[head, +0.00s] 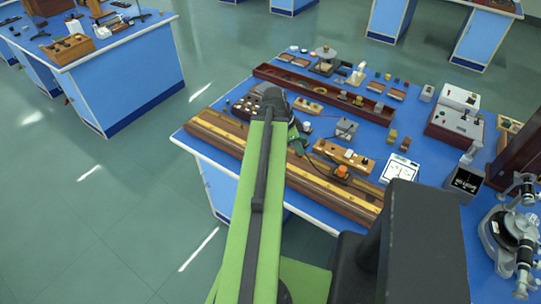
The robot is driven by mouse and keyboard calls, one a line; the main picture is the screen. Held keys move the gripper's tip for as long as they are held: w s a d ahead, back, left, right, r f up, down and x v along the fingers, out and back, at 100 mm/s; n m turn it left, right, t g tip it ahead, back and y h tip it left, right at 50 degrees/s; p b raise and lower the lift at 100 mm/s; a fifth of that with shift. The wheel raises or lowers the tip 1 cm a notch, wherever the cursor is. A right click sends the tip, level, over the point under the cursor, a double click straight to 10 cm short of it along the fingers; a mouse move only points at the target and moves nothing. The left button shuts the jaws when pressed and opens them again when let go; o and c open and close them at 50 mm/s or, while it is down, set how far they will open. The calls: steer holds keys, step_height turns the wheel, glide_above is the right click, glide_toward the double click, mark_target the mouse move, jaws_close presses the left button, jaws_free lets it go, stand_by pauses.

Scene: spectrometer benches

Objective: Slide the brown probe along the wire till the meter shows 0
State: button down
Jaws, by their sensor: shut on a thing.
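The wire board is a long wooden board (325,189) with a pale brass-coloured strip, lying along the near edge of the blue bench. The wire itself is too fine to make out. My gripper (299,148) is low at the board's far side, just right of my green arm, which crosses the board. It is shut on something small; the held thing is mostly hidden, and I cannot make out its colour. The meter (399,170) is a white-faced dial right of the board; its reading is too small to tell. An orange-brown knob on a dark base (342,172) sits at the board, right of my gripper.
A wooden block with terminals (343,155) and a dark cable lie close behind the board. A long dark red rail (325,95) and small parts fill the bench behind. A grey-white instrument (458,112) and a microscope-like instrument (517,230) stand at right. Open floor lies left.

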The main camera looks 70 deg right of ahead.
steer(key=shift+n+h, duration=0.3)
steer(key=shift+n, duration=0.4)
steer(key=w+f+b, duration=0.4)
steer(key=w+d+f+b, duration=0.1)
steer(key=w+f+b, duration=0.1)
steer(key=f+b, duration=0.1)
steer(key=shift+w, duration=0.35)
steer(key=shift+n, duration=0.6)
steer(key=w+f+b, duration=0.2)
steer(key=w, duration=0.1)
steer(key=w+f+b, duration=0.1)
steer(key=w, duration=0.1)
steer(key=shift+r, duration=0.1)
steer(key=shift+f+b, duration=0.5)
steer(key=shift+f, duration=0.2)
steer(key=shift+s+r, duration=0.15)
steer(key=shift+s, duration=0.1)
steer(key=shift+s+a, duration=0.1)
steer(key=shift+s, duration=0.15)
steer(key=shift+a+f, duration=0.2)
